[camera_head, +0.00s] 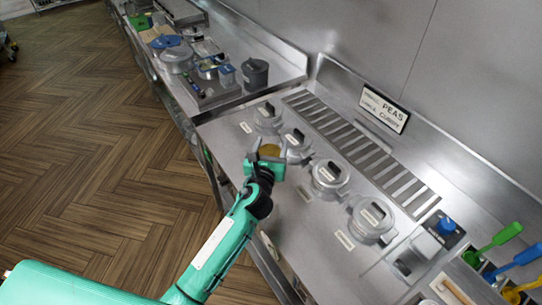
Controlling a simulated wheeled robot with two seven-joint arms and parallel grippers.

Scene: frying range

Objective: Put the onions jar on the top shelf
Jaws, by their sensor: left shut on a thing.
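My left gripper (267,160) reaches in from below, over the front edge of the steel range. It is shut on a small round thing with a yellowish-brown top (269,150). This may be the onions jar, but no label on it can be read. The gripper's fingers hide most of its sides. It is held close to the front of the lidded fryers, and I cannot tell whether it touches the counter. My right gripper is not in view. I cannot make out a top shelf in this view.
Several round metal lids with dark handles (330,176) line the counter. Pots crowd the far counter (240,92). Colourful-handled utensils (508,234) stand at right. The wooden floor at left is clear.

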